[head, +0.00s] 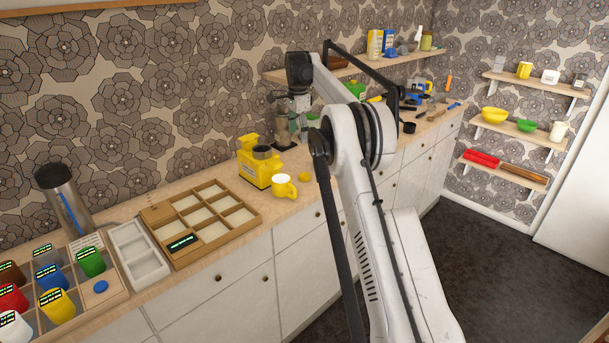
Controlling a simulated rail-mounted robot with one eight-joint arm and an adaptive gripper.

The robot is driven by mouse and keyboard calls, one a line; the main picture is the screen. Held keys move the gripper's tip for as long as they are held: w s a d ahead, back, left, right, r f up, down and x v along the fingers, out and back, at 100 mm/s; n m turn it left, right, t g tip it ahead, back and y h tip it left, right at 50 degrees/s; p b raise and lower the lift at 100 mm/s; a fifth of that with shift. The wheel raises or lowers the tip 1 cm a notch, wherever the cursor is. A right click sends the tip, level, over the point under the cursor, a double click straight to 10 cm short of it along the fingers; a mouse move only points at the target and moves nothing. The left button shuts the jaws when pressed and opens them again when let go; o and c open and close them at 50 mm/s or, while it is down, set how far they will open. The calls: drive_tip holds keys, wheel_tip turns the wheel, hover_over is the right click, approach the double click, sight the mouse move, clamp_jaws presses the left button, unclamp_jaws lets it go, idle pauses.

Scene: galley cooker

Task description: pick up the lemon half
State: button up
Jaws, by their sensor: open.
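A small round yellow piece that looks like the lemon half (304,177) lies on the wooden counter, just right of a yellow mug (284,186). It is too small to see its cut face clearly. My gripper (284,108) hangs at the end of my arm, up and slightly left of the yellow piece in the head view, apart from it. It is open, with nothing seen in it. Its fingertips are small and blend with glass items behind them.
A yellow machine (257,166) stands left of the mug. A wooden compartment tray (252,222), a white tray (133,270) and a rack of coloured cups (113,299) fill the left counter. My arm hides part of the counter on the right.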

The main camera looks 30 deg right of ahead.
wheel_tip(320, 180, down, 4)
drive_tip(key=w+d+m, duration=0.1)
drive_tip(key=d+m, duration=0.1)
drive_tip(key=d, duration=0.1)
hover_over(305, 173)
drive_tip(key=shift+g, duration=0.3)
drive_tip(key=f, duration=0.6)
drive_tip(key=w+f, duration=0.1)
drive_tip(key=f, duration=0.1)
drive_tip(key=shift+a+f, duration=0.15)
drive_tip(key=shift+f, duration=0.25)
drive_tip(key=shift+s+f+p, duration=0.2)
drive_tip(key=shift+f+p, duration=0.05)
drive_tip(key=shift+f, duration=1.1)
drive_tip(key=shift+s+f+p, duration=0.15)
drive_tip(key=shift+f+p, duration=0.1)
drive_tip(key=shift+f, duration=1.05)
drive_tip(key=c, duration=1.1)
